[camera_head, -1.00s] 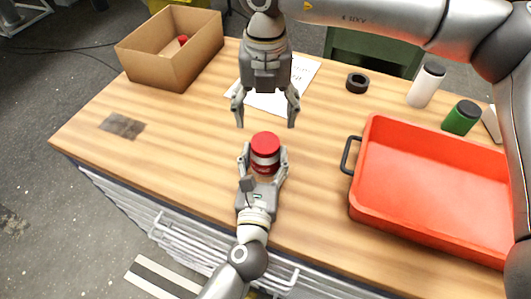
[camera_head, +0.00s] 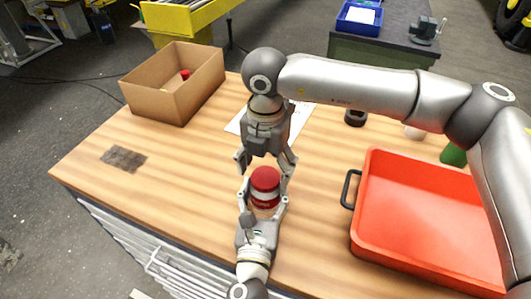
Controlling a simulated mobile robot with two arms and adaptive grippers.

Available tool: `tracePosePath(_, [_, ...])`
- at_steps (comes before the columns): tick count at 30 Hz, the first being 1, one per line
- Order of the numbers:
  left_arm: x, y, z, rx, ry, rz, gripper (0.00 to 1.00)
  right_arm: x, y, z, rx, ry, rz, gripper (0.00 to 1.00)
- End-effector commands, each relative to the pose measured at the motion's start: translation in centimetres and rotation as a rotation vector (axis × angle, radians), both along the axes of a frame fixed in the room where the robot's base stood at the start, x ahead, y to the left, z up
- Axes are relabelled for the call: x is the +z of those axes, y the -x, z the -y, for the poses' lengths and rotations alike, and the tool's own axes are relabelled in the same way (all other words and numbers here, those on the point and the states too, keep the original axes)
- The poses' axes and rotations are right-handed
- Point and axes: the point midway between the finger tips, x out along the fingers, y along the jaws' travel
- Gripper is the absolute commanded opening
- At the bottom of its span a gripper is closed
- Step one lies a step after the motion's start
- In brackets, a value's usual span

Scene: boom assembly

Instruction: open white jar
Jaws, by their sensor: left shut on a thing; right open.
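A jar with a red lid (camera_head: 265,179) and a white-and-red body (camera_head: 264,198) stands upright on the table. My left gripper (camera_head: 263,204), reaching up from the bottom of the view, is shut on the jar's body. My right gripper (camera_head: 265,170) points down from above, open, with its fingertips apart on either side of the lid; whether they touch it I cannot tell. A white jar (camera_head: 414,132) at the right is mostly hidden behind my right arm, its top out of sight.
An orange tray (camera_head: 364,235) with a dark handle lies at the right. A cardboard box (camera_head: 150,101) holding a small red thing stands at the back left. A dark ring (camera_head: 355,116), a green jar (camera_head: 453,155) and paper (camera_head: 302,118) lie farther back. The left tabletop is mostly clear.

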Motion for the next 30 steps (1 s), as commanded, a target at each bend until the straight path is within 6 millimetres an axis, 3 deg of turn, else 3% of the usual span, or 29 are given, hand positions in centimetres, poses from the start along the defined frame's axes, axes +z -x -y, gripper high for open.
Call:
tracePosePath(6, [0.0, 0.0, 0.0, 0.000, 0.000, 0.000, 0.00, -1.5, 0.0, 0.0, 0.001, 0.000, 0.000, 0.74])
tracePosePath(14, [0.0, 0.0, 0.0, 0.000, 0.000, 0.000, 0.00, -1.6, 0.0, 0.0, 0.001, -0.001, 0.000, 0.74])
tracePosePath(25, [0.0, 0.0, 0.0, 0.000, 0.000, 0.000, 0.00, -1.6, 0.0, 0.0, 0.001, -0.001, 0.000, 0.27])
tracePosePath(30, [0.0, 0.0, 0.0, 0.000, 0.000, 0.000, 0.00, -1.6, 0.0, 0.0, 0.036, -0.001, 0.000, 0.26])
